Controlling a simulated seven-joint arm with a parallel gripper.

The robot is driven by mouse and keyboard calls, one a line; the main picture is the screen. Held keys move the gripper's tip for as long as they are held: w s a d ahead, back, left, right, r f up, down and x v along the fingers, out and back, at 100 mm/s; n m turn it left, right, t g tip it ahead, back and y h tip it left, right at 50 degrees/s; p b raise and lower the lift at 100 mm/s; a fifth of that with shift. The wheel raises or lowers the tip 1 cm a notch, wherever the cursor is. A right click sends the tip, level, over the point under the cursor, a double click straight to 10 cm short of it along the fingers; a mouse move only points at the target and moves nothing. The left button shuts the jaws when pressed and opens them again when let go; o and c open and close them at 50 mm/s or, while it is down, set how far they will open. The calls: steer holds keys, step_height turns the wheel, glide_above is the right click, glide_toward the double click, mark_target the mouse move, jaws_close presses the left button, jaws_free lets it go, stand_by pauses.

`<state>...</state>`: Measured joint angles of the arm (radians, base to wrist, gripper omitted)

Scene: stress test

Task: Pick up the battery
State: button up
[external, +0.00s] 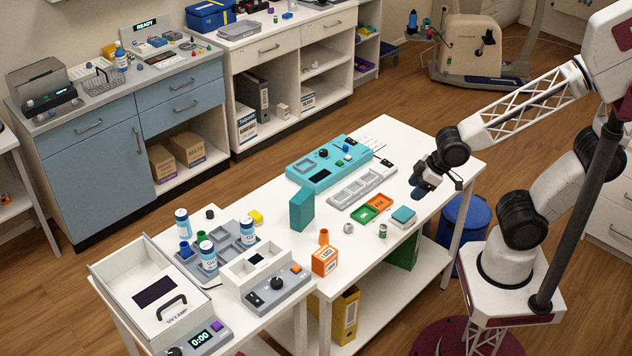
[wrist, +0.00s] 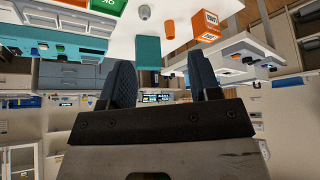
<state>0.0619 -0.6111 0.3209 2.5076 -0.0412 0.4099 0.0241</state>
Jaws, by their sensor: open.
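A small upright cylinder, green with a pale top, looks like the battery (external: 382,231). It stands on the white table (external: 290,215) in the external view, left of a white box with a teal top (external: 403,217). I cannot make it out in the wrist view. My gripper (external: 421,190) is open and empty, above the table's right part, higher than the cylinder and behind it to the right. In the wrist view its two dark blue fingers (wrist: 162,76) stand apart with nothing between them.
Near the battery are green and orange trays (external: 370,208), a grey round part (external: 348,228), an orange cylinder (external: 324,237) and an orange box (external: 324,261). A tall teal block (external: 301,209) stands further left. A teal device (external: 330,163) and grey tray (external: 361,186) lie behind.

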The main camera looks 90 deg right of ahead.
steer(key=w+d+f+t, duration=0.2)
steer(key=w+f+t, duration=0.15)
steer(key=f, duration=0.55)
steer(key=t, duration=0.4)
glide_toward(385, 226)
steer(key=shift+g+h, duration=0.25)
steer(key=shift+h, duration=0.15)
steer(key=w, duration=0.3)
steer(key=w+f, duration=0.1)
steer(key=w, duration=0.1)
steer(key=shift+a, duration=0.1)
steer(key=shift+s+f+m+t, duration=0.3)
steer(key=shift+s+f+t, duration=0.1)
steer(key=shift+f, duration=0.1)
steer(key=shift+w, duration=0.1)
steer(key=shift+x, duration=1.25)
steer(key=shift+x, duration=2.55)
steer(key=shift+c, duration=0.5)
steer(key=c, duration=0.9)
